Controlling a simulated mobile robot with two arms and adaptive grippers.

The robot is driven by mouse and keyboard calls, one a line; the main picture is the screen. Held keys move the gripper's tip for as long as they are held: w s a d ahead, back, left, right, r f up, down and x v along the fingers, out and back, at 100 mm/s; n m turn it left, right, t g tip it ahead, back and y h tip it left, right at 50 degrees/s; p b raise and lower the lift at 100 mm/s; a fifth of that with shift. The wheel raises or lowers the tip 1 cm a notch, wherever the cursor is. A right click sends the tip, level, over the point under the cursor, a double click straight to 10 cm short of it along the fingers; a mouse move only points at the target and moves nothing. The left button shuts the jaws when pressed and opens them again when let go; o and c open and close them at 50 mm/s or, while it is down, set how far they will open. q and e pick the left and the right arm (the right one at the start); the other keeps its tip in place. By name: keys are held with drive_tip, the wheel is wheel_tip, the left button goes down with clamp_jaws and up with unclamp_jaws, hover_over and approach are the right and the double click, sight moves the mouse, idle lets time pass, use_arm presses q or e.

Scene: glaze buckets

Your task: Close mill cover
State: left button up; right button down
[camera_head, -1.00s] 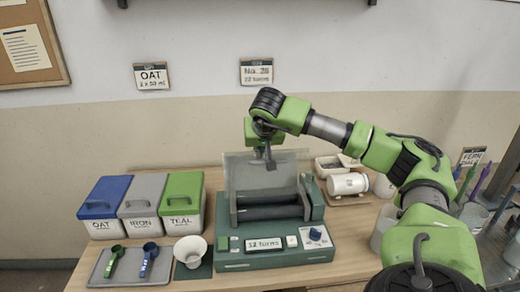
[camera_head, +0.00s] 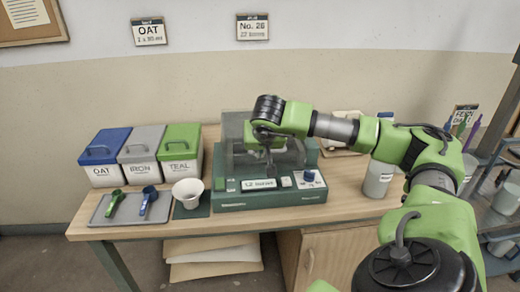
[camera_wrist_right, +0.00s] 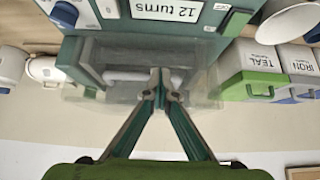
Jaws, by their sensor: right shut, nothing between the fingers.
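The green mill (camera_head: 270,197) stands on the wooden table, with a "12 turns" label on its front. Its clear cover (camera_head: 233,130) stands raised at the back of the mill, partly hidden by my right gripper. In the right wrist view the cover (camera_wrist_right: 205,92) is a see-through panel around the fingertips. My right gripper (camera_head: 268,165) points down over the mill's roller opening, its fingers together and empty. Its closed tips (camera_wrist_right: 160,75) also show in the right wrist view. I cannot tell whether they touch the cover. My left gripper is not in view.
Blue, grey and green lidded bins (camera_head: 178,150) stand left of the mill. A tray (camera_head: 128,215) with two scoops and a white bowl (camera_head: 188,192) lie in front of them. A grey-white cup (camera_head: 378,180) stands to the right, below my right arm.

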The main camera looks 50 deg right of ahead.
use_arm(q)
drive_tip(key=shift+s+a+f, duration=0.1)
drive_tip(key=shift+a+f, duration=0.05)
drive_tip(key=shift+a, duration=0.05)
use_arm(e)
drive_tip(key=shift+s+a+f, duration=0.2)
drive_tip(key=shift+s+f, duration=0.1)
drive_tip(key=shift+f, duration=0.4)
use_arm(q)
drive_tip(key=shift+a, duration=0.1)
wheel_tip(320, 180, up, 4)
drive_tip(key=p, duration=0.4)
use_arm(e)
wheel_tip(320, 180, up, 6)
drive_tip(key=w+d+f, duration=0.1)
use_arm(q)
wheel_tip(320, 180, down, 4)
drive_tip(key=b, duration=0.4)
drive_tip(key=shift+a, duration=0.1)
use_arm(e)
drive_tip(key=s+a+f, duration=0.1)
drive_tip(key=s+a, duration=0.5)
drive_tip(key=s, duration=0.1)
drive_tip(key=shift+s+a+f, duration=0.2)
drive_tip(key=shift+s+a, duration=0.15)
